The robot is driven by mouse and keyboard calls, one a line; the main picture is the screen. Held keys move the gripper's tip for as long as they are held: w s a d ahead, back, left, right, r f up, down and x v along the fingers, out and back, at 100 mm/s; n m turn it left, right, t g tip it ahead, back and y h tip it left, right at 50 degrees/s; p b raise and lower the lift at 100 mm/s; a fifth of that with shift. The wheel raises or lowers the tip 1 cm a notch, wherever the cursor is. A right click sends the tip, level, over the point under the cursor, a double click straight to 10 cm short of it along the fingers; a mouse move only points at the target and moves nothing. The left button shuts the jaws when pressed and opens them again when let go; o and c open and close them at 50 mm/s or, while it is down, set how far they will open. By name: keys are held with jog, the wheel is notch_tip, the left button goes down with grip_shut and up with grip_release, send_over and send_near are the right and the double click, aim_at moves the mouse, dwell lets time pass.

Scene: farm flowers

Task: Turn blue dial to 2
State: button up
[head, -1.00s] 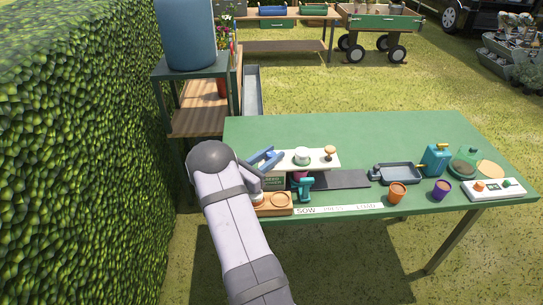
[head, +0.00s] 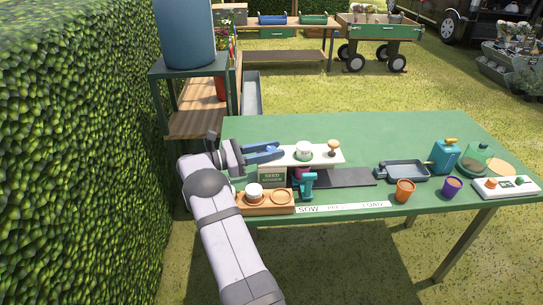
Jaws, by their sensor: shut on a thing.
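My gripper (head: 264,152) has blue fingers and reaches in from the left at the left end of the white-topped seed dispenser (head: 316,155). The fingers appear shut on the blue dial, which is largely hidden between them. Its number marks cannot be read from here. The dispenser's green front (head: 271,177) carries a SEED label.
A wooden tray (head: 266,208) with a white cup (head: 254,190) stands in front of the dispenser. A teal tool-like part (head: 308,185) is beside it. An orange pot (head: 404,190), purple pot (head: 452,186) and blue-green can (head: 445,155) stand right. The table's back is clear.

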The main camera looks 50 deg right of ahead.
jog(key=shift+m+g+y+b, duration=0.6)
jog(key=shift+m+g+b, duration=0.1)
jog(key=shift+g+b, duration=0.15)
jog(key=o, duration=1)
jog(key=shift+o, duration=0.2)
jog(key=b+v, duration=0.2)
jog(key=v, duration=0.5)
jog(key=shift+a, duration=0.1)
